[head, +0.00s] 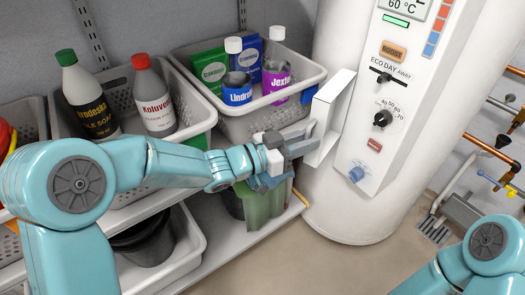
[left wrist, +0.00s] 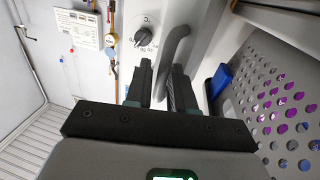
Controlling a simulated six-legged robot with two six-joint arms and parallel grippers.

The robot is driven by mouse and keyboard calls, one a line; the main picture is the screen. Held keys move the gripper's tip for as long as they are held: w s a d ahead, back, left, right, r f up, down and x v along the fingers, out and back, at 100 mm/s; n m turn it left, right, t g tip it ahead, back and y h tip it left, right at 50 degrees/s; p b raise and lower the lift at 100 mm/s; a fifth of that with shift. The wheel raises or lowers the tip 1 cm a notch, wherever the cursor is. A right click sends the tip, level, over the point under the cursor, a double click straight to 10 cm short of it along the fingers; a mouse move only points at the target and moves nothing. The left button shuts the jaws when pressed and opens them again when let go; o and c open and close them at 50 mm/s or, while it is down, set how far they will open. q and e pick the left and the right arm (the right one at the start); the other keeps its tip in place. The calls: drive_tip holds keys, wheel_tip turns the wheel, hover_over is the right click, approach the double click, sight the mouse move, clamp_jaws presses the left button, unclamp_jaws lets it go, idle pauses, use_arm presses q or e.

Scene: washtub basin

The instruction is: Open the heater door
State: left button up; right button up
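The heater (head: 345,200) is a tall white cylinder with a control panel on its front. Its white door (head: 338,98) stands swung outward at the left of the panel, showing the dials and the display. A grey curved handle (left wrist: 174,48) is on the door. My left gripper (head: 305,140) is at this handle. In the left wrist view its two dark fingers (left wrist: 161,85) stand on both sides of the handle's lower part and appear closed on it. My right gripper is out of the head view; only part of my right arm shows at the lower right.
Another basket (head: 190,100) holds two bottles. Pipes (head: 490,150) run along the wall at right. The floor (head: 310,265) in front of the heater is clear.

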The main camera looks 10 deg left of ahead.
use_arm(q)
drive_tip(key=p+v, duration=0.1)
drive_tip(key=v, duration=1.5)
drive_tip(key=shift+c, duration=0.3)
